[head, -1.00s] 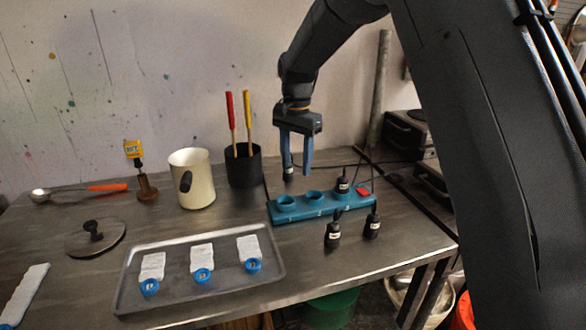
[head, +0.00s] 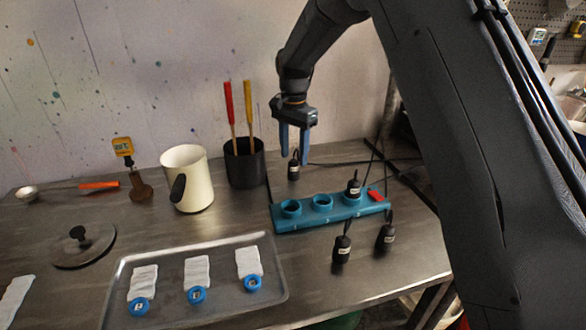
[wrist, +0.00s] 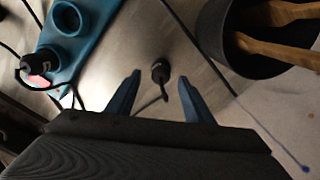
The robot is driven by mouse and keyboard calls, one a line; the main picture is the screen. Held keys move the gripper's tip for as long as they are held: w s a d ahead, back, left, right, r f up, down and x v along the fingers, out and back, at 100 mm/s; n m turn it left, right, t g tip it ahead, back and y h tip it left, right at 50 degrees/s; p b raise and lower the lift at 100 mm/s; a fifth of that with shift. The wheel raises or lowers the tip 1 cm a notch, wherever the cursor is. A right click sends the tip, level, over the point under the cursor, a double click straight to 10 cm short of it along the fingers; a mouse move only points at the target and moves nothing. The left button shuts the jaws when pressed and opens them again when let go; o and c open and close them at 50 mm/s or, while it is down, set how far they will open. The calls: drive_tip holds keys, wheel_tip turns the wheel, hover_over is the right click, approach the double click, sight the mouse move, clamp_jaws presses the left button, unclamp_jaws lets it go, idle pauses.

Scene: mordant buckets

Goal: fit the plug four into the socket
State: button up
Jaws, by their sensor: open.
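A black plug (head: 293,170) with a pale label stands on the table behind the blue socket strip (head: 299,225). My gripper (head: 294,160) is open above it. In the wrist view, that plug (wrist: 160,72) shows between the two spread fingers, apart from both. Another black plug (head: 353,187) sits in the strip's right socket. The left socket (head: 290,208) and middle socket (head: 322,202) look empty. Two more plugs, the left one (head: 342,248) and the right one (head: 386,238), stand in front of the strip. The plug labels are too small to read.
A black pot with red and yellow handled tools (head: 245,170) and a cream jug (head: 190,182) stand left of my gripper. A metal tray (head: 225,300) with white strips and blue rings lies in front. Dark cables run behind the strip, which has a red switch (head: 376,195).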

sight(293, 161)
drive_tip(key=shift+a+f+p, duration=0.1)
drive_tip(key=shift+f+p, duration=0.45)
drive_tip(key=shift+f, duration=1.3)
drive_tip(key=c, duration=1.1)
